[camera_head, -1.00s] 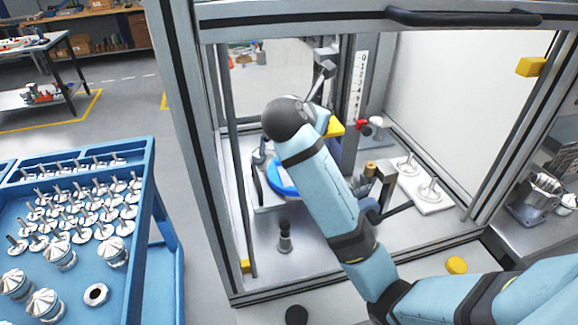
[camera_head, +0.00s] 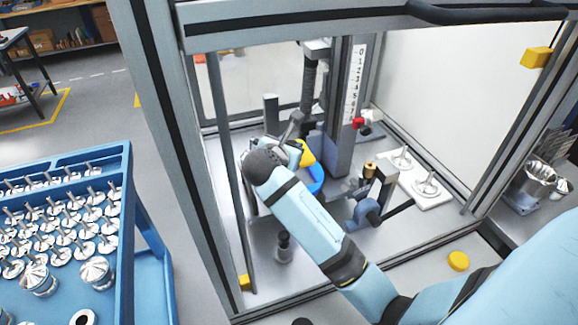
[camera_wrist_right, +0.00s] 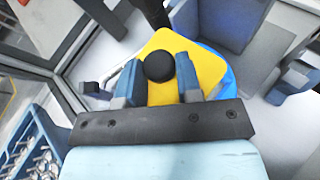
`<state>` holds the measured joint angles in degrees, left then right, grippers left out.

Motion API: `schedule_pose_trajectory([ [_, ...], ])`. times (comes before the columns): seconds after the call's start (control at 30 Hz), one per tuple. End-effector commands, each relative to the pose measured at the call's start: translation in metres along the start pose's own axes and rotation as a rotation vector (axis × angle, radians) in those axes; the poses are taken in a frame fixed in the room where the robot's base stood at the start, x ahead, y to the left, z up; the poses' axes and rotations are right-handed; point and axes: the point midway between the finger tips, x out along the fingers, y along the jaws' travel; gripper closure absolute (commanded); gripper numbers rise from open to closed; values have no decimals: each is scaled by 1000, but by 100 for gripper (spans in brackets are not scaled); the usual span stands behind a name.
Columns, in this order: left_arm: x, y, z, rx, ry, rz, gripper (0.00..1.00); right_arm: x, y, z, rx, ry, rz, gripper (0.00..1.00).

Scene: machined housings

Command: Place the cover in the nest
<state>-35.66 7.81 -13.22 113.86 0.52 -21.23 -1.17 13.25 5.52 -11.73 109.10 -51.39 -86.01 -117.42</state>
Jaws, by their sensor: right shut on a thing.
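The cover is a yellow plate (camera_wrist_right: 165,45) with a round black knob (camera_wrist_right: 160,66). My right gripper (camera_wrist_right: 160,80) is shut on the knob, one finger on each side. In the head view the yellow cover (camera_head: 305,153) shows just past my right gripper (camera_head: 291,142). A blue rounded fixture (camera_head: 317,183), which looks like the nest, is right under and beside the cover, at the foot of the grey column. Its blue edge (camera_wrist_right: 229,80) shows at the cover's right in the wrist view. My wrist and the cover hide most of it; contact cannot be told. My left gripper is out of view.
The framed enclosure (camera_head: 225,150) has posts and a top beam around my right arm. Inside stand the column (camera_head: 345,125), a small dark-topped post (camera_head: 284,247) and a white plate with metal parts (camera_head: 430,200). A blue cart (camera_head: 125,240) of parts stands at left.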

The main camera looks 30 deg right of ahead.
Motion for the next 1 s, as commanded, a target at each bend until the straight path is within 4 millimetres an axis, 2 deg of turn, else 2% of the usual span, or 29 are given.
schedule_pose_trajectory([
  [0.1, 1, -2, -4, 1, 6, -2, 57, 6, -2, -14, -1, 0, -1, 94],
  [0.27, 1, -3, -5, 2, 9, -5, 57, 10, -3, -23, 0, -1, 0, 94],
  [0.53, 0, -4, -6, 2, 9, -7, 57, 24, -8, -57, -1, 0, 0, 94],
  [1.0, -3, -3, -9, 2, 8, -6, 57, 26, -9, -63, -1, -1, 0, 94],
])
